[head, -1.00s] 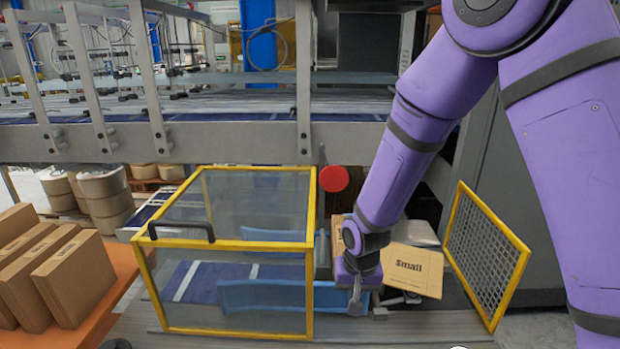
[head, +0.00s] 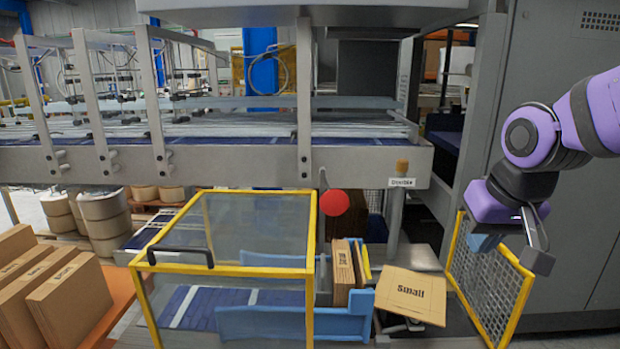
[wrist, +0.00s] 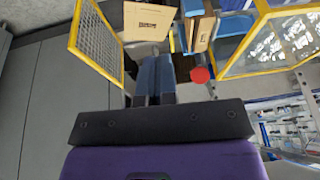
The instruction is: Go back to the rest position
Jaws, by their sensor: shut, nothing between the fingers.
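My gripper (head: 510,243) is at the right of the head view, raised in front of the mesh gate and clear of the boxes. In the wrist view its two fingers (wrist: 154,78) lie together, shut, with nothing held. My purple arm comes in from the right edge. A flat box marked Small (head: 411,294) lies tilted to the left of my gripper, apart from it; it also shows in the wrist view (wrist: 150,22).
A yellow-framed mesh gate (head: 492,285) stands open below my gripper. A yellow-framed clear guard (head: 238,262) covers the blue conveyor. Upright cartons (head: 343,272) stand beside it. A red button (head: 334,202) sticks out above. A grey cabinet (head: 575,235) is behind my arm.

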